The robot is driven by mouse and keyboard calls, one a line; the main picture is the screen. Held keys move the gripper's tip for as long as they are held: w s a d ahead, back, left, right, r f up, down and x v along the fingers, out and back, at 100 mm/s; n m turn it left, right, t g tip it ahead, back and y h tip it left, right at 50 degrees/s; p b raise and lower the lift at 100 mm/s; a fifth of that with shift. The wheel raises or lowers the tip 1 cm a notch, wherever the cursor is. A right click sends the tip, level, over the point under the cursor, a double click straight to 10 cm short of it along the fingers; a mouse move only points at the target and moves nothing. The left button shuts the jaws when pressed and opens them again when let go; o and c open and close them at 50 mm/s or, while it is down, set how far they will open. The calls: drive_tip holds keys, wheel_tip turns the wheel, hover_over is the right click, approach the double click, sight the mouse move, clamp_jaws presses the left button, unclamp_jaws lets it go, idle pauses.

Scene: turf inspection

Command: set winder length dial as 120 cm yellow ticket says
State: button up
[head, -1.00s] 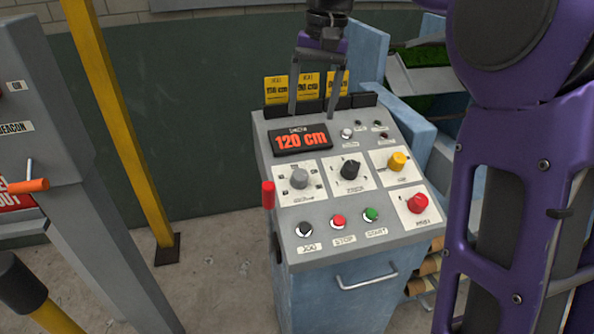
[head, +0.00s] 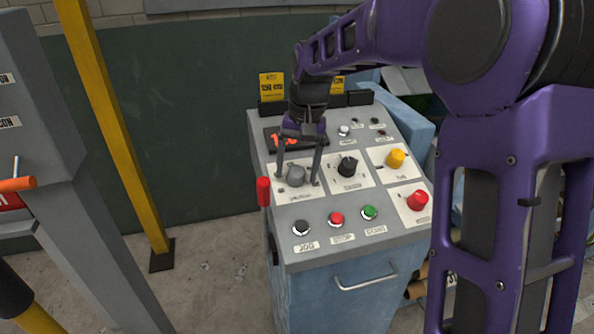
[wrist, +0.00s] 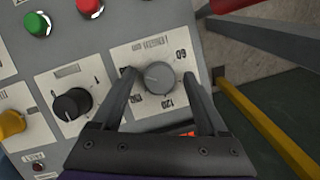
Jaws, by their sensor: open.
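The grey length dial (head: 296,175) sits on a white plate at the left of the sloped panel; it also shows in the wrist view (wrist: 160,77). The plate is marked 60 and 120, with other marks partly hidden. My gripper (head: 298,182) is open, its fingers pointing down on either side of the dial, with gaps visible in the wrist view. I cannot tell which mark the dial points at. The display (head: 272,140) is mostly covered by my gripper, its red digits unreadable. Yellow tickets (head: 271,87) stand behind the panel, one hidden by my arm.
A black knob (head: 348,166) is right of the dial, with yellow (head: 395,159) and red (head: 418,201) knobs farther right. Black, red (head: 336,219) and green (head: 369,213) buttons line the front. A red lever (head: 263,191) stands at the left edge, close to my gripper.

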drive_tip(key=shift+f, duration=0.1)
clamp_jaws()
idle(0.4)
